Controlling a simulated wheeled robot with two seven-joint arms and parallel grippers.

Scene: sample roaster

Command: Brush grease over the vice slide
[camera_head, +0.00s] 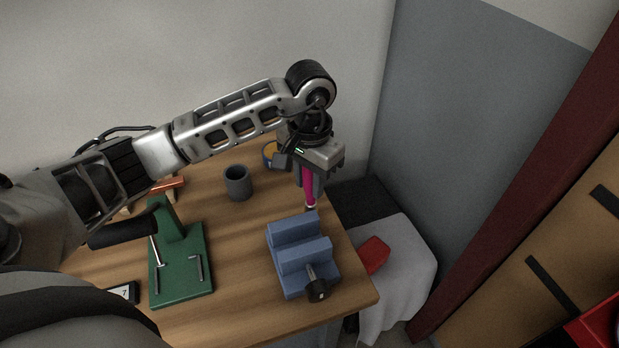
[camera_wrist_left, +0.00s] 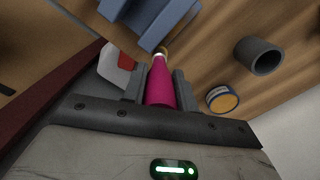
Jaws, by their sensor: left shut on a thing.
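The blue vice (camera_head: 301,256) stands near the right edge of the wooden table, its screw and black knob facing the front. It also shows at the top of the left wrist view (camera_wrist_left: 150,18). My left gripper (camera_head: 310,188) is shut on the magenta handle of a brush (camera_wrist_left: 161,84), which points downward just behind the vice. The brush tip is small and close to the vice; I cannot tell whether it touches. A round tin with yellow-orange contents (camera_wrist_left: 222,99) stands on the table behind the gripper, partly hidden in the head view (camera_head: 269,152). My right gripper is not in view.
A grey cup (camera_head: 238,183) stands left of the gripper. A green stand with a lever (camera_head: 183,262) occupies the table's left part. A red object (camera_head: 374,254) lies on a white cloth (camera_head: 408,262) beyond the table's right edge. Bare wood lies between stand and vice.

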